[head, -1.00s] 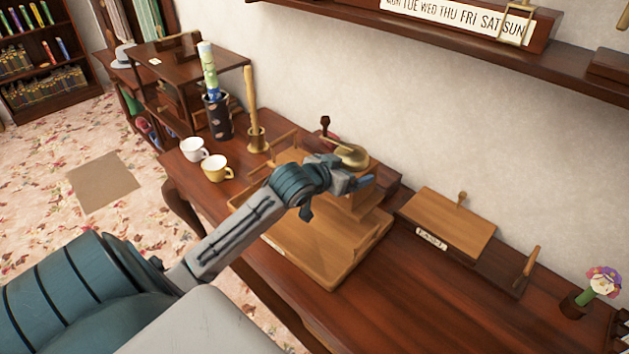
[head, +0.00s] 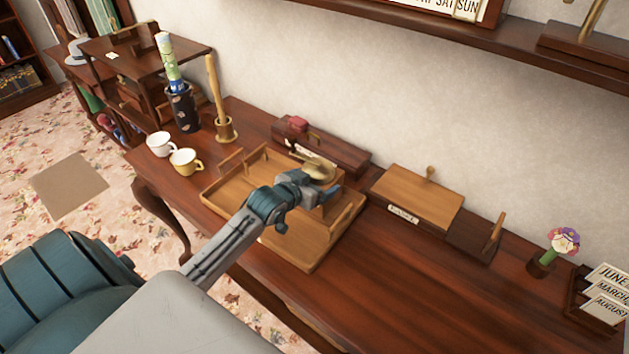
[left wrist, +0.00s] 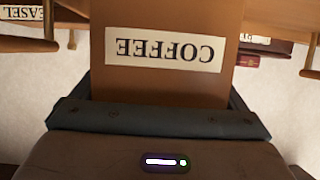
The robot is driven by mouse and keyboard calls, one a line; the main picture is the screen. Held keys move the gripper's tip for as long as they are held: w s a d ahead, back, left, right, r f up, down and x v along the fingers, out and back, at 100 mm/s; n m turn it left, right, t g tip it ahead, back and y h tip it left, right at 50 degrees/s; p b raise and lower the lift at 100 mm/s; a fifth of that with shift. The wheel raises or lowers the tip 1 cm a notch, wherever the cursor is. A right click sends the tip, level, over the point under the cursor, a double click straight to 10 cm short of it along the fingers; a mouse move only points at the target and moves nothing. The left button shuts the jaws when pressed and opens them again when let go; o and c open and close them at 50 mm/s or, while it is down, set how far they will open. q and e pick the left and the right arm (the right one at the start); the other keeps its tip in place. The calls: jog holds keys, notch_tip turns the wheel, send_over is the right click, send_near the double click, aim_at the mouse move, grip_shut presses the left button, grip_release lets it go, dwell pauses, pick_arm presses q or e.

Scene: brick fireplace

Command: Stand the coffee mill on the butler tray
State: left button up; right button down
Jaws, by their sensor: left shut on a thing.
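The coffee mill is a wooden box with a brass dome (head: 320,168) on top. A white COFFEE label, upside down, fills the middle of the left wrist view on the mill's front (left wrist: 165,50). My left gripper (head: 312,193) is shut on the mill's body. The butler tray (head: 312,259) is a light wooden tray with raised handles, lying on the dark desk. The mill is over the tray's back right part, looking upright. My gripper hides its base, so I cannot tell whether it touches the tray. My right gripper is not in view.
The front right desk is clear.

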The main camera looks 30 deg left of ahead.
pick_arm(q)
jog(key=o, duration=1.1)
jog(key=shift+f, duration=0.1)
jog(key=shift+o, duration=0.2)
jog(key=v, duration=1.2)
jog(key=shift+r, duration=0.2)
